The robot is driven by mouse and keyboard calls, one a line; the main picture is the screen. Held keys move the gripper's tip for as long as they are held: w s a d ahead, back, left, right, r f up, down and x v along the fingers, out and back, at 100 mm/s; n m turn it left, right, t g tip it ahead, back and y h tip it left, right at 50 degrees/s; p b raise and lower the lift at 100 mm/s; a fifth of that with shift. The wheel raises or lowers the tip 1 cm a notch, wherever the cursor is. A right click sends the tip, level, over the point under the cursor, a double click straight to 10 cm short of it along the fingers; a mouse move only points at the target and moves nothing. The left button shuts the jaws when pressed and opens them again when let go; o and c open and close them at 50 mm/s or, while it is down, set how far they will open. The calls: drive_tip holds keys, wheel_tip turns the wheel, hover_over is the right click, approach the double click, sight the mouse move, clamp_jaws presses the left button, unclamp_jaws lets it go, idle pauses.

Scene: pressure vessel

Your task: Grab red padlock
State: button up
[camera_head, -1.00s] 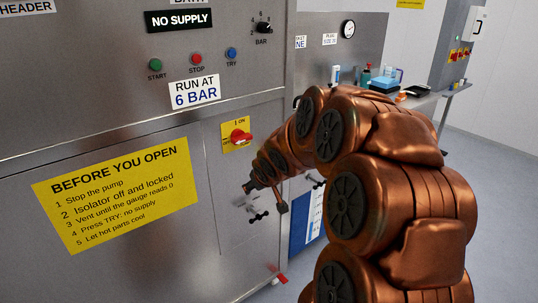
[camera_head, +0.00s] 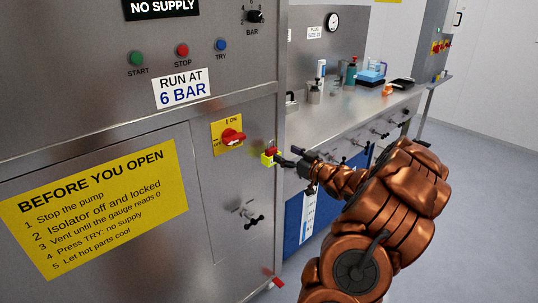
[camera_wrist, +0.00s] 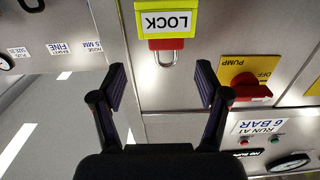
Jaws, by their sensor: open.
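The red padlock (camera_wrist: 166,44) shows in the wrist view with its silver shackle clear. It sits against a yellow holder (camera_wrist: 166,19) marked LOCK, on the steel cabinet face. In the head view the padlock (camera_head: 271,151) is a small red patch above the yellow holder (camera_head: 267,160), at the cabinet's right edge. My gripper (camera_wrist: 161,80) is open and empty, and the padlock appears between and beyond its fingertips. In the head view my gripper (camera_head: 286,162) is just right of the holder. I cannot tell the exact gap.
A red rotary isolator switch (camera_head: 233,137) on a yellow plate is left of the padlock. A black handle (camera_head: 253,219) sticks out below. A steel bench (camera_head: 350,121) with bottles and a blue box stands to the right. The floor at right is clear.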

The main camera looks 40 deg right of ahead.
sight(273, 150)
drive_tip(key=shift+w+a+f+p, duration=0.15)
drive_tip(key=shift+w+p, duration=0.25)
drive_tip(key=shift+w, duration=0.95)
drive_tip(key=shift+w+a+f+p, duration=0.1)
drive_tip(key=shift+w+a+p, duration=0.25)
drive_tip(key=shift+w, duration=1)
drive_tip(key=shift+w+d+p, duration=0.15)
drive_tip(key=shift+w+p, duration=0.15)
drive_tip(key=shift+w, duration=0.8)
drive_tip(key=c, duration=1.3)
